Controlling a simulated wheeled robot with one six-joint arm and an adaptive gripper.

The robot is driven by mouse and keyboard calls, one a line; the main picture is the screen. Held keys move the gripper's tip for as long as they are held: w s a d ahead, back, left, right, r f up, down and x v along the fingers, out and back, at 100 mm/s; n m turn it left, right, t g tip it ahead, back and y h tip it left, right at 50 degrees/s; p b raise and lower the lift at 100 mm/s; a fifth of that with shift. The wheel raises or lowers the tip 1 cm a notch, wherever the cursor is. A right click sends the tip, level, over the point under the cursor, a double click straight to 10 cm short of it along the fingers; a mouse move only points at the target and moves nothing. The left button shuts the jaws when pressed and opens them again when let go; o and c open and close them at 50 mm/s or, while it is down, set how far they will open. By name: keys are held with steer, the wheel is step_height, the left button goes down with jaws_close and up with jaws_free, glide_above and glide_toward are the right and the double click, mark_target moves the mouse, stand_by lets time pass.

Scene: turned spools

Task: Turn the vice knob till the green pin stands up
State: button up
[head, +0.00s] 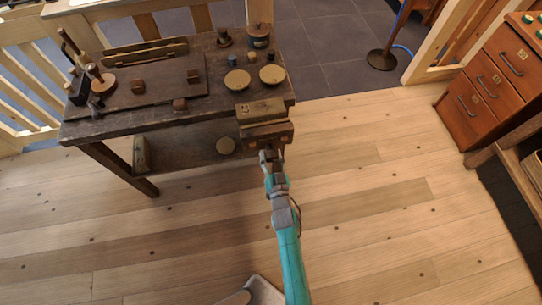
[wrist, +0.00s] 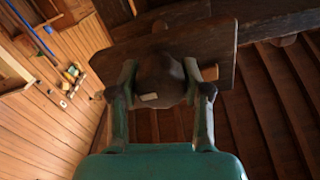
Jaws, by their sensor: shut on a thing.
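The wooden vice (head: 262,112) is fixed at the front right corner of the dark workbench (head: 90,132). In the wrist view its front jaw (wrist: 222,52) is a dark board, tilted in the picture. The round dark vice knob (wrist: 160,72) sits in front of that board and bears a small pale mark on its lower face. My gripper (head: 268,157) reaches up to the vice front from below in the head view. In the wrist view my gripper (wrist: 161,84) has one finger on each side of the knob and is shut on it. I cannot make out a green pin on the vice.
Two round tan discs (head: 272,74) and several small wooden parts lie on the bench top. A red-brown drawer cabinet (head: 482,92) stands at the right. A wooden railing (head: 30,90) is at the left. The plank floor (head: 370,200) around my arm is clear.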

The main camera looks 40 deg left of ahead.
steer(key=m, duration=0.4)
steer(key=shift+s+f+m, duration=0.1)
steer(key=shift+m, duration=0.2)
steer(key=m, duration=0.3)
steer(key=shift+m, duration=0.4)
steer(key=m, duration=0.3)
steer(key=shift+d, duration=0.1)
steer(key=shift+m, duration=2.1)
steer(key=o, duration=1.2)
steer(key=shift+s, duration=0.1)
steer(key=shift+c, duration=0.2)
